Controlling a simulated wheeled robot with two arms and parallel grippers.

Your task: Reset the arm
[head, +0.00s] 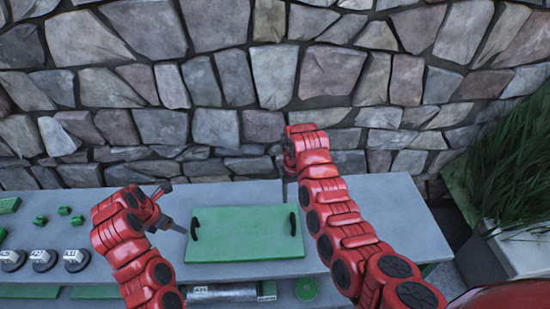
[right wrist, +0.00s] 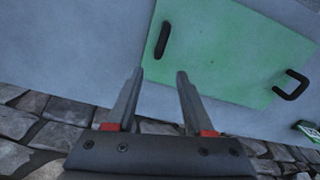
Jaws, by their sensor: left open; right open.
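My left gripper (head: 170,207) is open and empty beside the left edge of a green board (head: 246,246) with black handles. My right gripper (head: 285,188) is mostly hidden behind its own red wrist, near the back edge of the board. In the right wrist view my right gripper (right wrist: 159,74) is open, with nothing between its two fingers. The green board (right wrist: 225,55) lies beyond the fingertips there, with one dark handle (right wrist: 162,39) close ahead of them.
The grey table (head: 350,190) runs along a stone wall (head: 220,90). Several labelled round pieces (head: 43,260) and small green parts (head: 64,211) sit at the left. A planter (head: 515,250) with grass stands at the right. The table's back strip is mostly clear.

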